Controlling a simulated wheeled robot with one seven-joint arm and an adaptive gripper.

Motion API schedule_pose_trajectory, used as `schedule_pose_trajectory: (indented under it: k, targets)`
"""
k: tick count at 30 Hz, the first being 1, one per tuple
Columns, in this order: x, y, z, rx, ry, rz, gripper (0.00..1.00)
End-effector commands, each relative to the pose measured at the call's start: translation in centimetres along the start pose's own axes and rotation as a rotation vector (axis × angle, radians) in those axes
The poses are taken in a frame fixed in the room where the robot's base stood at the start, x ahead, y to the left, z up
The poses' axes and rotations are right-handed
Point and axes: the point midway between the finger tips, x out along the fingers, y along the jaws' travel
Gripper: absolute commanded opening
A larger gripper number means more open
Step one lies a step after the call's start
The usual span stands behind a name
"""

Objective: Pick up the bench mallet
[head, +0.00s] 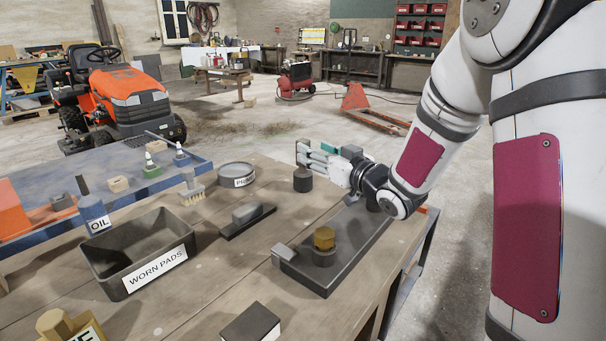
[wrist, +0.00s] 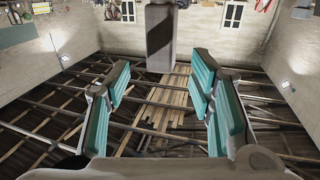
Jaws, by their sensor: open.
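No bench mallet can be made out with certainty in either view. My gripper (head: 303,155) is over the far right part of the wooden bench (head: 207,261), its fingers pointing left in the head view. In the wrist view my gripper (wrist: 160,78) shows two teal-padded fingers spread wide with nothing between them. A dark cylinder (head: 303,181) stands on the bench just below the fingertips, apart from them. A grey block (head: 283,256) sits at the left edge of a dark plate (head: 308,277), which bears a brass-coloured hexagonal piece (head: 324,238).
A bin labelled WORN PADS (head: 115,271), a round tin (head: 236,171), a brush (head: 192,188), a dark float-like block (head: 247,217) and a black box (head: 250,324) crowd the bench. A blue table (head: 130,165) adjoins its far left. The wrist view faces roof timbers (wrist: 165,105).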

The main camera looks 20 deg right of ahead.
Motion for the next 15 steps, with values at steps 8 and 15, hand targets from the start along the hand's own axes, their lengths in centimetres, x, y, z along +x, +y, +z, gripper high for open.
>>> schedule_pose_trajectory:
  k: [8,15]
  targets:
    - [2.5,-0.2,0.3,-0.001,0.001,-0.003,0.49]
    - [5.3,-0.2,0.5,-0.002,0.0,0.0,0.49]
